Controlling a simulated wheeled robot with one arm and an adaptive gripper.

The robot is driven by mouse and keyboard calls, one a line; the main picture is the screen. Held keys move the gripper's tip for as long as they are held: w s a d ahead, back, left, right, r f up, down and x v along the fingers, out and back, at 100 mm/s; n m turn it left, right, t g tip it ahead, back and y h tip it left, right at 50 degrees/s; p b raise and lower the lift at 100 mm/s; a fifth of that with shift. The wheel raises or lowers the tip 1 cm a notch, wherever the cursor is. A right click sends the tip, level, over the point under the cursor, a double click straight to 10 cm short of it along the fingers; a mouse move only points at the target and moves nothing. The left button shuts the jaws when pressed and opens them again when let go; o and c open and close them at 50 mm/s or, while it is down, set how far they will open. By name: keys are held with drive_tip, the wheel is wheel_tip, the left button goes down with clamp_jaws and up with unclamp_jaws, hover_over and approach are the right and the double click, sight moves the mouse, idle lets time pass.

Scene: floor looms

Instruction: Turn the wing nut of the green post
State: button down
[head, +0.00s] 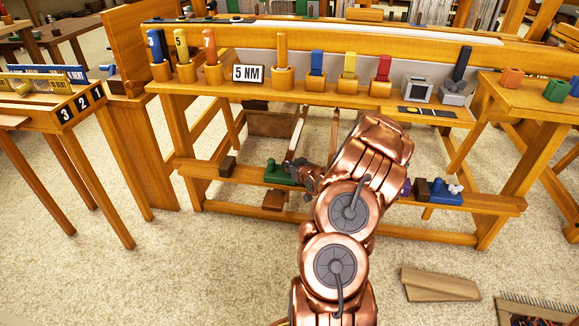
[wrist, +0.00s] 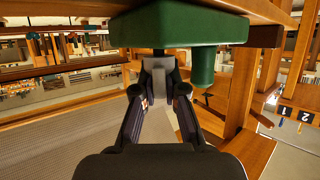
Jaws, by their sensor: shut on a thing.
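The green post (head: 279,174) sits on the low front rail of the loom in the head view. In the wrist view its green body (wrist: 180,28) fills the top, with a round green peg hanging down at its right. My gripper (head: 300,171) is at the right side of the post. In the wrist view the fingers of my gripper (wrist: 160,64) are shut at the middle of the green body's underside, on a small dark part there, the wing nut (wrist: 160,52). The fingertips mostly hide it, so its angle cannot be told.
A dark brown block (head: 227,166) sits left of the post on the rail (head: 345,187); a blue block (head: 445,193) sits at its right. The upper shelf holds several coloured pegs and a "5 NM" sign (head: 248,73). Planks (head: 440,285) lie on the carpet at the right.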

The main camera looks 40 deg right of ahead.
drive_tip(key=shift+a+m+h, duration=0.1)
drive_tip(key=shift+m+h, duration=0.3)
drive_tip(key=shift+r+m+g+h+p, duration=0.15)
drive_tip(key=shift+m+g+h+p, duration=0.65)
drive_tip(key=shift+m+h+p, duration=0.4)
drive_tip(key=m+g+h+p, duration=0.3)
drive_tip(key=m+p, duration=0.1)
drive_tip(key=p, duration=0.3)
drive_tip(key=shift+w+g+h, duration=0.1)
drive_tip(key=shift+g+h, duration=0.2)
drive_tip(key=shift+h, duration=0.1)
drive_tip(key=shift+m+g+h+p, duration=0.9)
drive_tip(key=shift+m+g+p, duration=0.3)
drive_tip(key=shift+m+g, duration=0.3)
drive_tip(key=shift+m+g+h, duration=0.4)
drive_tip(key=shift+m+g, duration=0.6)
drive_tip(key=shift+m, duration=0.1)
drive_tip(key=shift+m+g, duration=0.3)
drive_tip(key=c, duration=1.2)
unclamp_jaws()
drive_tip(key=shift+c, duration=0.2)
